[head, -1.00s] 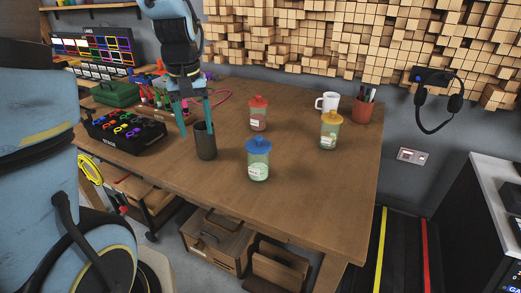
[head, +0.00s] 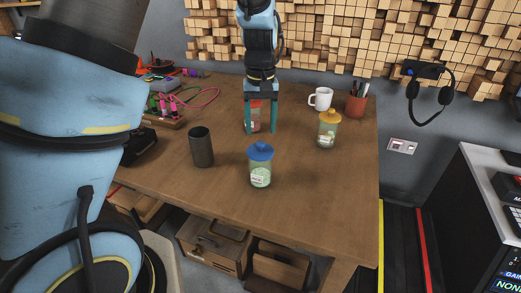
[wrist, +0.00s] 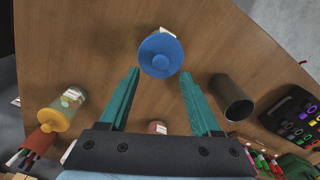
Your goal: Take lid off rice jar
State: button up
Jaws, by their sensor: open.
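A clear jar with a blue knobbed lid (head: 260,152) stands upright on the table, with pale contents and a white label. A jar with a red lid (head: 253,124) stands farther back, and a jar with a yellow lid (head: 328,130) stands to the right. All three lids are on. The label writing is too small to read, so I cannot tell which holds rice. My gripper (head: 260,131) points down, open and empty, and partly covers the red-lidded jar. In the wrist view the blue lid (wrist: 160,55) lies just beyond and between the fingertips, below them.
A dark cup (head: 201,147) stands left of the blue-lidded jar. A white mug (head: 320,98) and a pen pot (head: 356,104) stand at the back right. A wooden table (head: 310,195) carries everything; its front and right parts are clear.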

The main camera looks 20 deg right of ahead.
aim_at(261, 143)
jog(key=shift+a+f+p, duration=0.1)
jog(key=shift+f+p, duration=0.6)
jog(key=shift+f, duration=1.7)
grip_shut()
